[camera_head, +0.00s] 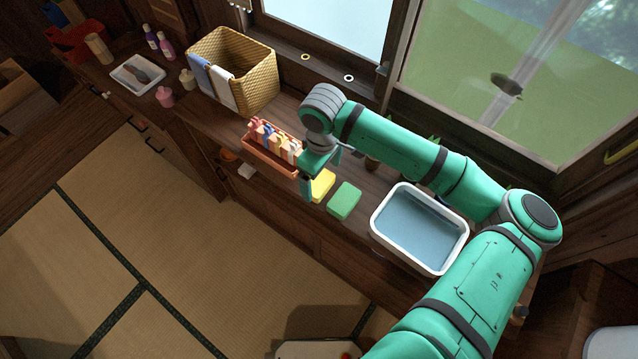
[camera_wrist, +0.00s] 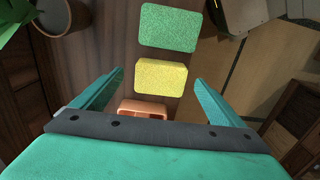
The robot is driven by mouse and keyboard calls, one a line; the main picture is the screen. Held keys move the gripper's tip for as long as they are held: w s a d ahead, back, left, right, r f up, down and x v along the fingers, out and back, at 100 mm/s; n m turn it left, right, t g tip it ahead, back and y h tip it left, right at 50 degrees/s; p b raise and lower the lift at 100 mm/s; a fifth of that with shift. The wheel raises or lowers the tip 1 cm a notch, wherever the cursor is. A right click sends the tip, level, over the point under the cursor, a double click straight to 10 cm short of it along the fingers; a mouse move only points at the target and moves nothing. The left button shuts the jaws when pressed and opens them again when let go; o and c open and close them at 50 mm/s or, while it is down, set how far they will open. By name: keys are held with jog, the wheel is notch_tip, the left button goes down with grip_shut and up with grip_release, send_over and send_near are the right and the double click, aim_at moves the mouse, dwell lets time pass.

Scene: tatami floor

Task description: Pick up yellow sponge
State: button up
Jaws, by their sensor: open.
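The yellow sponge (camera_head: 322,184) lies on the wooden counter, partly hidden by my gripper in the head view. In the wrist view the yellow sponge (camera_wrist: 161,77) shows whole, ahead of and between the fingers. My gripper (camera_head: 321,176) is open and empty above the counter, just at the sponge's left side. In the wrist view its two fingers (camera_wrist: 149,90) are spread wide, with the sponge apart from both. A green sponge (camera_head: 344,200) lies to the right of the yellow one, and it shows beyond it in the wrist view (camera_wrist: 169,27).
An orange rack (camera_head: 262,160) of clothespin-like items stands left of my gripper; its edge shows near the gripper in the wrist view (camera_wrist: 143,107). A white basin of water (camera_head: 375,222) stands right of the sponges. A wicker basket (camera_head: 257,88) stands farther left. The window is behind the counter.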

aim_at(319, 181)
jog(key=f, duration=0.2)
jog(key=a+f, duration=0.1)
jog(key=f, duration=0.1)
jog(key=shift+w, duration=0.1)
jog(key=shift+c, duration=0.7)
jog(key=shift+w+d, duration=0.1)
jog(key=c, duration=1)
jog(key=shift+o, duration=0.2)
jog(key=shift+r, duration=0.1)
jog(key=shift+r, duration=0.55)
jog(key=s+a+r, duration=0.2)
jog(key=s+r, duration=0.9)
jog(key=s, duration=0.3)
jog(key=shift+a+r, duration=0.4)
